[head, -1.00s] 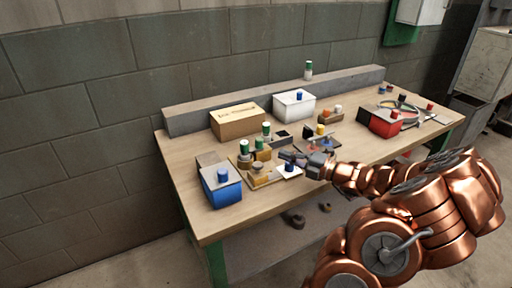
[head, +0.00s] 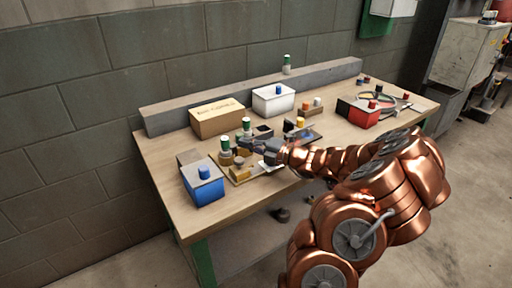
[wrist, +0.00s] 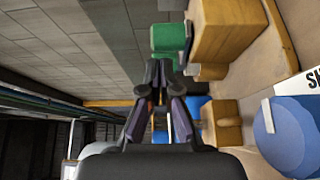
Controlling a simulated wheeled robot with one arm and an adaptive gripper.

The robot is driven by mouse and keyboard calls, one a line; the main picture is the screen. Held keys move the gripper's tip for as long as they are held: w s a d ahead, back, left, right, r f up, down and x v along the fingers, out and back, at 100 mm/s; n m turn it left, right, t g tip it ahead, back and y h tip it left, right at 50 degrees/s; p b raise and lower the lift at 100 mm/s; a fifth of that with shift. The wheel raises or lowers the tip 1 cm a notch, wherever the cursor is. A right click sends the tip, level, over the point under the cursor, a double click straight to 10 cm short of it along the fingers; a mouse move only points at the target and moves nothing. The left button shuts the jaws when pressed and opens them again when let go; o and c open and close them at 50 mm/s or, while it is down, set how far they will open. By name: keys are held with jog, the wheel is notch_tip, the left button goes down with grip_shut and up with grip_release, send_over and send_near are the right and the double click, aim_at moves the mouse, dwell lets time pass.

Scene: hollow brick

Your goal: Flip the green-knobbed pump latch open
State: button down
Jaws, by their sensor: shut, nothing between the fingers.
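Green-knobbed pieces stand on the bench: one with a white-banded green knob (head: 225,144) at the front left, another green knob (head: 247,124) just behind my gripper. I cannot tell which of them is the pump latch. My gripper (head: 245,145) is shut and empty, between and close to these pieces. In the wrist view my shut fingertips (wrist: 159,72) are just below a green knob (wrist: 168,38) beside a tan block (wrist: 228,30). I cannot tell whether they touch it. My gripper hides part of the tan fixtures in the head view.
A blue box (head: 204,187) stands at the front left. A cardboard box (head: 217,117) and a white box (head: 273,102) stand behind. A red box (head: 365,112) is at the right. A grey ledge (head: 180,117) runs along the back.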

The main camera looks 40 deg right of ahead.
jog(key=shift+x, duration=1.4)
jog(key=d+p, duration=0.1)
jog(key=p, duration=0.3)
jog(key=shift+d+r, duration=0.35)
jog(key=shift+d, duration=0.05)
jog(key=shift+s+d+f+p, duration=0.15)
jog(key=shift+d+p, duration=0.35)
jog(key=shift+p, duration=0.7)
jog(key=shift+f, duration=0.2)
jog(key=shift+d, duration=0.2)
